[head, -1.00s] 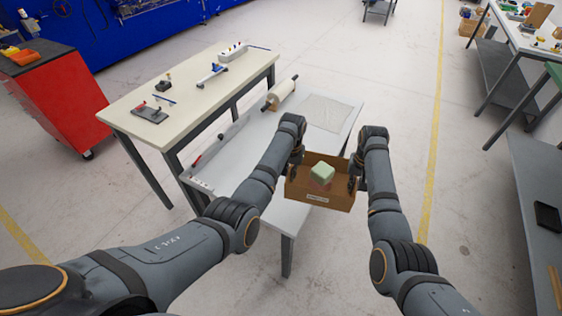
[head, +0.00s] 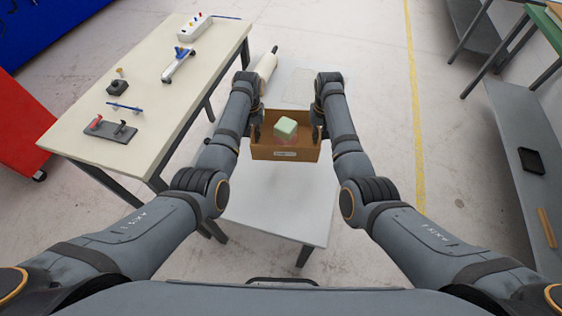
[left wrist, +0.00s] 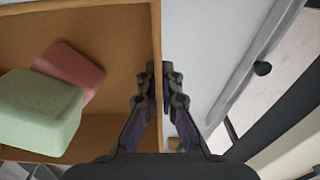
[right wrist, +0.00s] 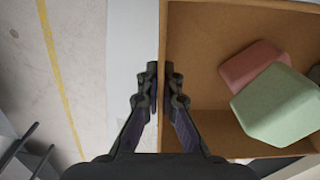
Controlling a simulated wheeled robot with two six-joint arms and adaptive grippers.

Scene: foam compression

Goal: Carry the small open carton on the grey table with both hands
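The small open brown carton (head: 284,154) is over the grey table (head: 275,200), level and between my two hands. I cannot tell how far above the top it is. A pale green block (head: 286,127) and a reddish block (right wrist: 250,63) lie inside, touching or overlapping. My left gripper (left wrist: 159,75) is shut on the carton's left side wall, one finger inside and one outside. My right gripper (right wrist: 160,75) is shut on the right side wall the same way. The fingertips look small and partly hidden in the head view.
A cream workbench (head: 150,75) with several small tools stands at the left, close to my left arm. A white roll (head: 267,64) lies behind the left hand. A grey shelf (head: 510,130) is at the right. The table's near half is bare.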

